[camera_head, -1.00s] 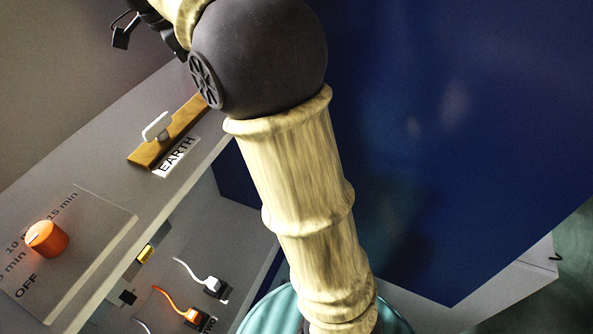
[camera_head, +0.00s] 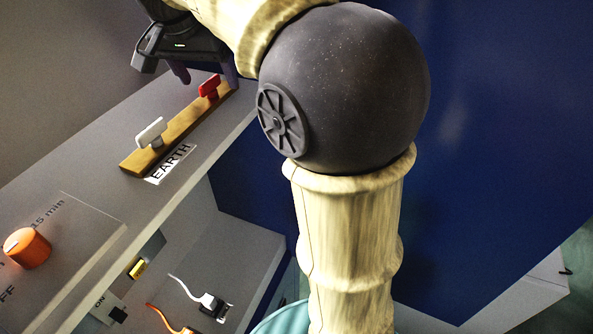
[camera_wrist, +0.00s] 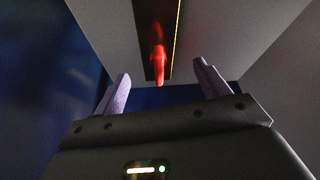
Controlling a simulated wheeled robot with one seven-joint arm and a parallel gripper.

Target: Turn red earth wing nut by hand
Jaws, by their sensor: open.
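The red earth wing nut (camera_head: 209,87) stands on the far end of a wooden bar beside the EARTH label. It also shows in the wrist view (camera_wrist: 158,62), ahead of my gripper and roughly midway between its fingers. My gripper (camera_head: 207,74) is open, with its two purple fingers close to the red nut in the head view. In the wrist view my gripper (camera_wrist: 160,82) has its fingers wide apart, with nothing between them touching either one that I can see. The exact gap to the nut is hard to tell.
A white wing nut (camera_head: 150,132) stands on the near end of the wooden bar (camera_head: 135,163). An orange timer knob (camera_head: 27,248) is at lower left. White and orange plugs sit in the recess below the shelf. A blue panel (camera_head: 500,130) is at right.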

